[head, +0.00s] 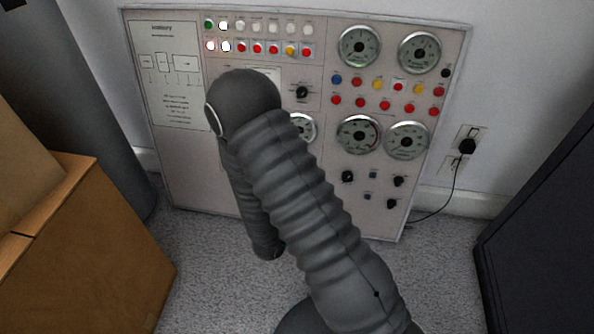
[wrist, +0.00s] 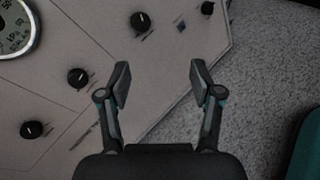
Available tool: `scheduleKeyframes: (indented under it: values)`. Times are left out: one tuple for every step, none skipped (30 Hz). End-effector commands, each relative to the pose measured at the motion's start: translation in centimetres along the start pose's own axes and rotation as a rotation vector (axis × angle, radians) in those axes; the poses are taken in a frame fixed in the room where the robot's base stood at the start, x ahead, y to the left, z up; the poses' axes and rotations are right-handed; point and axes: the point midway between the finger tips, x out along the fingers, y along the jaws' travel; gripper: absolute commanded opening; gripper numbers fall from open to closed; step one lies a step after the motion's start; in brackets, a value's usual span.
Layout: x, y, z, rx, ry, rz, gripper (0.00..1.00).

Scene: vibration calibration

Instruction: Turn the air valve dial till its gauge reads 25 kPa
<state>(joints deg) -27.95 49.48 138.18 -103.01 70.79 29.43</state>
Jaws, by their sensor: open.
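A control panel (head: 185,170) leans against the wall with several round gauges and black dials. In the head view, gauges sit at top right (head: 360,47) and lower right (head: 407,140); another (head: 302,127) is partly behind my arm. Black dials show at centre (head: 302,92) and lower right (head: 348,177). Labels are too small to tell which dial is the air valve. In the wrist view, my gripper (wrist: 160,83) is open and empty, its fingers apart over the panel's edge. Black dials (wrist: 78,77) (wrist: 140,21) lie left of and above the fingers, untouched. A gauge (wrist: 14,28) is cut off at top left.
Rows of lamps and buttons (head: 257,48) cross the panel's top. A cardboard box (head: 90,235) stands at left and a dark cabinet (head: 545,235) at right. A plug with a cable (head: 467,147) is in the wall outlet. Grey carpet (head: 440,280) is clear at right.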

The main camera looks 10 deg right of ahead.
Motion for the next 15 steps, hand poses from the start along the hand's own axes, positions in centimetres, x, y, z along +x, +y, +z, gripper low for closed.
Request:
scheduleKeyframes:
  values:
    - [0.1,1.0,-1.4,-0.016,0.027,0.072,0.65]
    - [0.2,1.7,-2.1,-0.016,0.044,0.117,0.65]
    - [0.1,2.9,-2.9,-0.009,0.069,0.176,0.65]
    - [-0.1,3.8,-3.3,0.000,0.088,0.219,0.65]
    - [-0.4,4.8,-3.7,0.014,0.106,0.263,0.65]
    - [-0.8,6.0,-4.1,0.034,0.130,0.315,0.65]
    - [-1.1,6.9,-4.4,0.049,0.146,0.351,0.65]
    - [-1.4,7.6,-4.7,0.062,0.163,0.382,0.65]
    - [-1.7,8.4,-5.0,0.082,0.183,0.419,0.65]
    - [-2.0,8.9,-5.1,0.098,0.195,0.442,0.65]
    - [-2.2,9.3,-5.2,0.117,0.208,0.462,0.65]
    - [-2.4,9.6,-5.2,0.142,0.217,0.477,0.65]
    - [-2.4,9.7,-5.1,0.158,0.216,0.477,0.65]
    - [-2.4,9.7,-5.1,0.172,0.216,0.476,0.65]
    - [-2.3,9.7,-5.1,0.182,0.217,0.475,0.65]
